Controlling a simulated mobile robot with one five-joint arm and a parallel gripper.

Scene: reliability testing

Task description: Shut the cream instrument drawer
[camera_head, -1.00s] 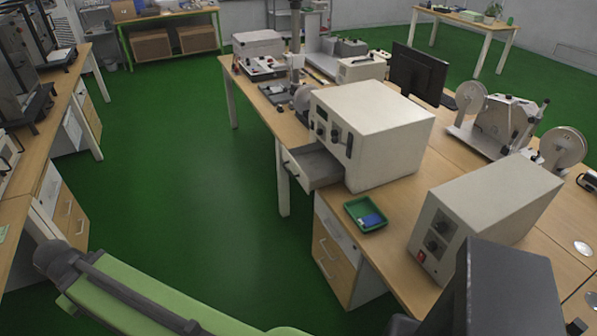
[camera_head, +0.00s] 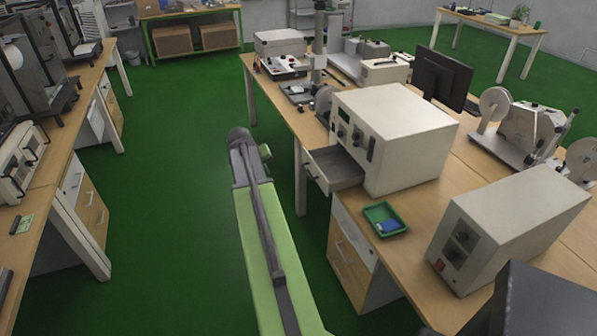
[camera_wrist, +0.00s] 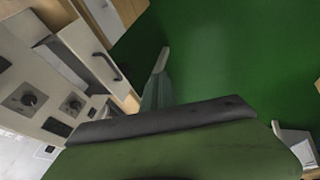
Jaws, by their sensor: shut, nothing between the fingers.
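The cream instrument (camera_head: 400,125) stands on the wooden bench, with knobs on its front. Its drawer (camera_head: 338,168) is pulled out, and the inside shows from above. In the wrist view the drawer front (camera_wrist: 85,48) with its dark handle is at upper left, and the instrument's knob panel (camera_wrist: 45,92) is below it. My gripper (camera_wrist: 161,66) shows in the wrist view as narrow, shut, empty fingers, to the right of the drawer front and apart from it. In the head view my green arm reaches up left of the drawer; the fingertips cannot be made out there.
A green tray (camera_head: 386,222) with a blue item sits on the bench near the drawer. A smaller cream box (camera_head: 510,230) stands at the right. A bench cabinet (camera_head: 350,255) is below the drawer. Green floor (camera_head: 180,200) is open between this bench and the left one.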

